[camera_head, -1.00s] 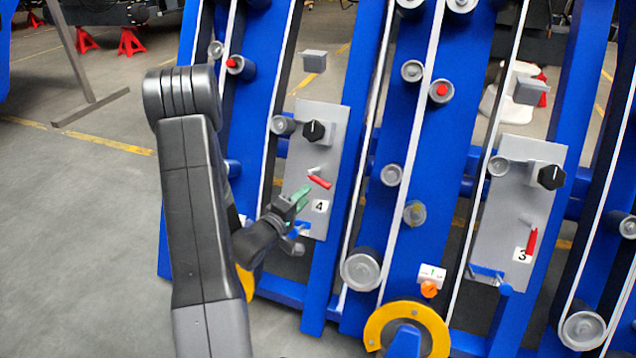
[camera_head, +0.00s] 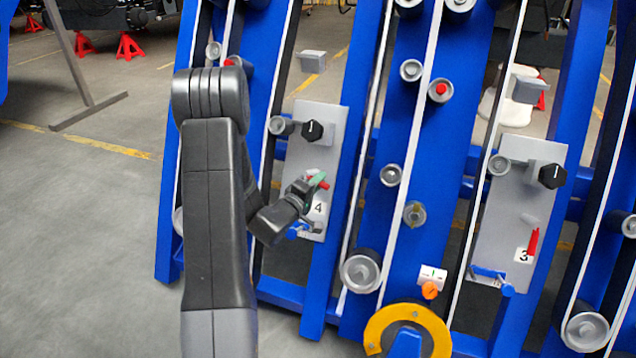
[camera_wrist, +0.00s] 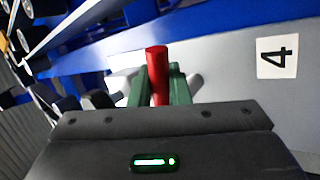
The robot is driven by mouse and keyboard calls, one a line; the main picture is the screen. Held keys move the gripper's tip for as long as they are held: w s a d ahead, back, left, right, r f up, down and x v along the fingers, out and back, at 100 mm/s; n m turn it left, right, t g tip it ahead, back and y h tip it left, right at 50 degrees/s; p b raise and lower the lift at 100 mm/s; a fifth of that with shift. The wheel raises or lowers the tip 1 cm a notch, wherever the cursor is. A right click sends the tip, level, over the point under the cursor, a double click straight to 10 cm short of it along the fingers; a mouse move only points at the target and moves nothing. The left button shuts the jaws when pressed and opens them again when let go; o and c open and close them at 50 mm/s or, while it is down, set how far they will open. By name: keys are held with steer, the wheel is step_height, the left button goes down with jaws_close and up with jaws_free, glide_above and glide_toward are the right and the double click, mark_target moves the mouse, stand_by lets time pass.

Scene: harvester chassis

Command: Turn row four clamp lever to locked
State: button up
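The row four clamp lever is red; in the head view (camera_head: 325,186) it shows in part behind my gripper, on the grey plate (camera_head: 322,120) above the "4" label (camera_head: 319,208). In the wrist view the lever (camera_wrist: 157,72) stands between my gripper's green fingertips (camera_wrist: 160,88), one on each side. I cannot tell whether both fingers press on it. My gripper (camera_head: 316,179) is at the lever in the head view. The lever's base is mostly hidden.
A black knob (camera_head: 312,130) sits above the lever on the same plate. To the right, the row three plate (camera_head: 500,225) carries another red lever (camera_head: 533,242), nearly upright. Blue beams, rollers and white belts surround both plates. Open floor lies at left.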

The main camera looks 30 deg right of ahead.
jaws_close()
steer(key=shift+a+m+g, duration=0.1)
steer(key=shift+m+g, duration=0.2)
steer(key=shift+m, duration=0.2)
steer(key=m+g+p, duration=0.2)
steer(key=m, duration=0.1)
steer(key=m+g+p, duration=0.1)
steer(key=shift+a+f+m, duration=0.3)
steer(key=shift+a+f, duration=0.05)
steer(key=shift+a, duration=0.05)
steer(key=a+m+g+y+p, duration=0.1)
steer(key=m+p, duration=0.2)
steer(key=p, duration=0.1)
steer(key=w+f+m+g+y+p, duration=0.1)
steer(key=m+g+y+p, duration=0.1)
steer(key=m+p, duration=0.2)
steer(key=w+a+m+g+y+p, duration=0.1)
steer(key=m+p, duration=0.3)
steer(key=shift+a+f+y, duration=0.3)
steer(key=shift+a+f, duration=0.05)
steer(key=shift+f, duration=0.05)
steer(key=shift+f+p, duration=0.1)
steer(key=shift+p, duration=0.2)
steer(key=o, duration=0.7)
jaws_free()
steer(key=shift+w, duration=0.1)
